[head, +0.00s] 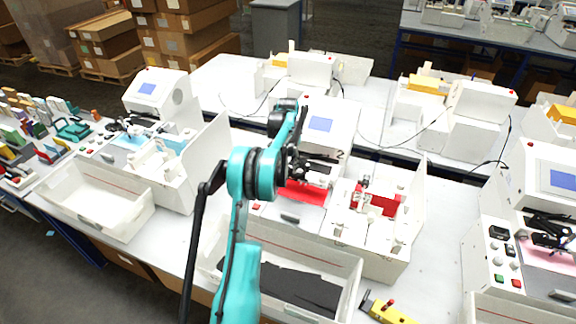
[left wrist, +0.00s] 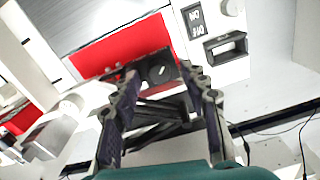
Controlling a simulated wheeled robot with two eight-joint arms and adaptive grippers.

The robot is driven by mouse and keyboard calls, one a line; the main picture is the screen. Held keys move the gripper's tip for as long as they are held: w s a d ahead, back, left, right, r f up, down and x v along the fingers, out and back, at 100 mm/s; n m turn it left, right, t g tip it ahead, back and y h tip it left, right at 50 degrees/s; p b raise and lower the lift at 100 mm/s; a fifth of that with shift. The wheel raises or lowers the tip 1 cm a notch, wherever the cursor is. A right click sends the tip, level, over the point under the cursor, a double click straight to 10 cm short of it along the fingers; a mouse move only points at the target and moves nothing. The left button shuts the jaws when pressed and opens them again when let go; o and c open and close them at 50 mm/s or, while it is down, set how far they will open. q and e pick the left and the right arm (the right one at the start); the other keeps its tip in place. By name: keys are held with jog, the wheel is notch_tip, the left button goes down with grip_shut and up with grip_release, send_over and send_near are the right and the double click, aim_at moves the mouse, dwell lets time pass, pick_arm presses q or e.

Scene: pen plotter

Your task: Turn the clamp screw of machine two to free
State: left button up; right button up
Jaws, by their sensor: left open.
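Machine two (head: 325,123), white with a blue screen and a "2" on its side, stands at the middle of the bench. My left gripper (head: 322,168) is over its red bed (head: 303,191), open and empty. In the left wrist view the gripper (left wrist: 158,72) has its fingertips on either side of a round black knob (left wrist: 161,69) with a light mark, apparently the clamp screw. Whether the fingers touch it, I cannot tell. The red plate (left wrist: 115,47) lies beside the knob. In the head view my arm and gripper hide the knob. My right gripper is not in view.
An on/off switch (left wrist: 195,20) and a black-framed slot (left wrist: 226,47) are close to the fingers. An open white side unit (head: 400,247) adjoins machine two at right. A white bin (head: 340,300) with dark sheets stands in front. A yellow tool (head: 388,312) lies at the bench front.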

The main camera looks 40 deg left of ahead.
pick_arm(q)
jog(key=shift+f, duration=0.2)
grip_shut()
